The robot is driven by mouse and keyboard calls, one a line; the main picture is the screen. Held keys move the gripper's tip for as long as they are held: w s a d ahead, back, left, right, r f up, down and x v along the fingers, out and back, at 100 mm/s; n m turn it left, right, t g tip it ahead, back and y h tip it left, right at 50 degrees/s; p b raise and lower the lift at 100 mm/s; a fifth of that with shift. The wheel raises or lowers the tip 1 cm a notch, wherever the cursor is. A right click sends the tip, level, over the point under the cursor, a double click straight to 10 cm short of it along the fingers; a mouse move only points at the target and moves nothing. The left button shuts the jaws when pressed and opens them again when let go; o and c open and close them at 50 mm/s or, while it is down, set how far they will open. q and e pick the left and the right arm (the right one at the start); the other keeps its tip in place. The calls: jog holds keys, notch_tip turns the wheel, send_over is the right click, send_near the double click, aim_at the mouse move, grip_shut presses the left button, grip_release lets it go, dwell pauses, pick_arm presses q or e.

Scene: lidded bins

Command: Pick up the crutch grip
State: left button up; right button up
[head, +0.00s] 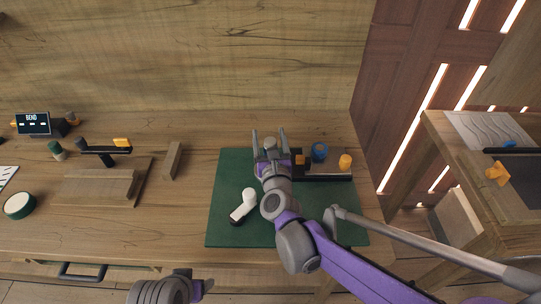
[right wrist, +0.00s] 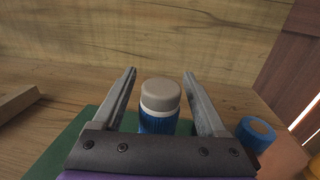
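My right gripper (head: 269,133) is open over the back of the green mat (head: 228,172). In the right wrist view its two fingers (right wrist: 160,88) stand apart, with a ribbed blue cylinder with a grey-beige cap (right wrist: 160,96) between and beyond them. I see gaps on both sides and no contact. A white and black angled piece (head: 243,206) lies on the mat, left of my right forearm. I cannot tell for sure which of these is the crutch grip.
A blue ring-shaped piece (head: 320,152) and an orange cylinder (head: 345,161) stand by a dark bar (head: 326,178) to the right. A wooden block (head: 173,161) and a wooden stand (head: 100,186) are to the left. The wooden wall is close behind. The mat's left part is mostly clear.

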grip_shut()
jog(key=shift+r, duration=0.1)
